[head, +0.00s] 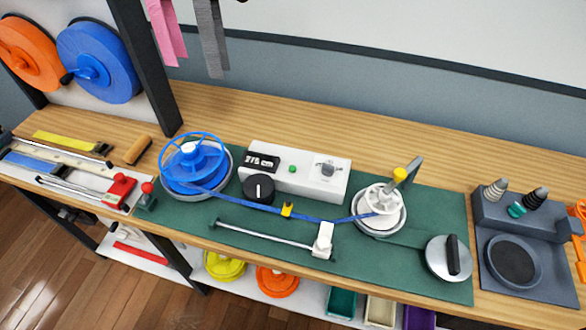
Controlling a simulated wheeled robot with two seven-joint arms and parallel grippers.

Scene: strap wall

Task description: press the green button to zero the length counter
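The green button (292,169) is a small round dot on the front of a white counter box (310,187) near the middle of the bench. A dark display (262,161) with pale digits sits left of the button; the digits are too small to read surely. A black knob (258,188) stands in front of the box's left end, and a grey-and-white fitting (327,167) sits to the button's right. Nothing covers the button. Neither of my grippers shows in the head view.
A blue strap (250,205) runs from the blue reel (194,168) past the box front to a white spool (383,199). A white slider (323,240) on a rod lies in front. A crank disc (450,259) is at right. The wooden bench behind the box is clear.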

